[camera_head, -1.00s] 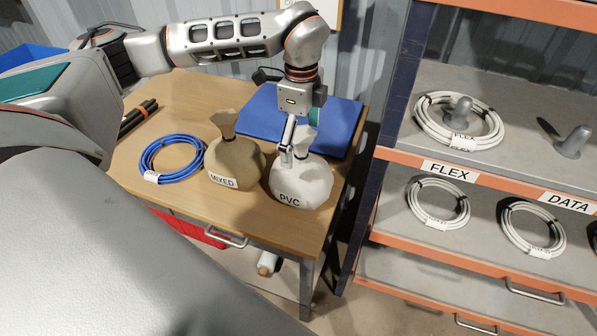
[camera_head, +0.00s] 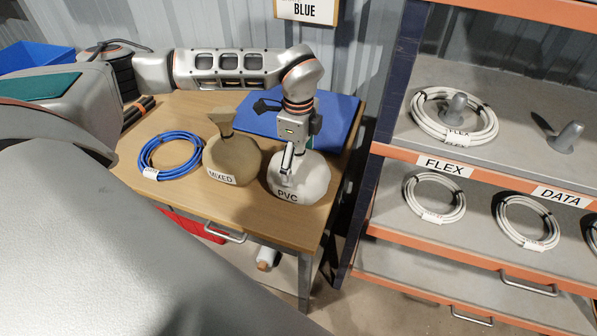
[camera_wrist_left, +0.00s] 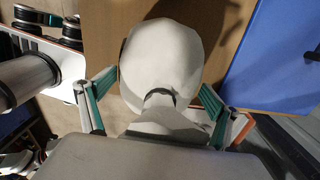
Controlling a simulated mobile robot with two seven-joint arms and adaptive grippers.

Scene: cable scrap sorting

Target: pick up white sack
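The white sack (camera_head: 312,178) labelled PVC stands upright on the wooden table, at its front right. My left gripper (camera_head: 290,162) points down over the sack's top and hides its neck in the head view. In the left wrist view the white sack (camera_wrist_left: 165,55) lies between the two fingers of the left gripper (camera_wrist_left: 158,90), its tied neck in the middle. The fingers are spread wide, with a gap to the neck on each side, so the gripper is open. My right gripper is not in view.
A brown sack (camera_head: 234,158) labelled MIXED stands close left of the white one. A blue cable coil (camera_head: 150,160) lies further left. A blue mat (camera_head: 345,112) lies behind. A shelf rack (camera_head: 385,150) with white coils rises to the right.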

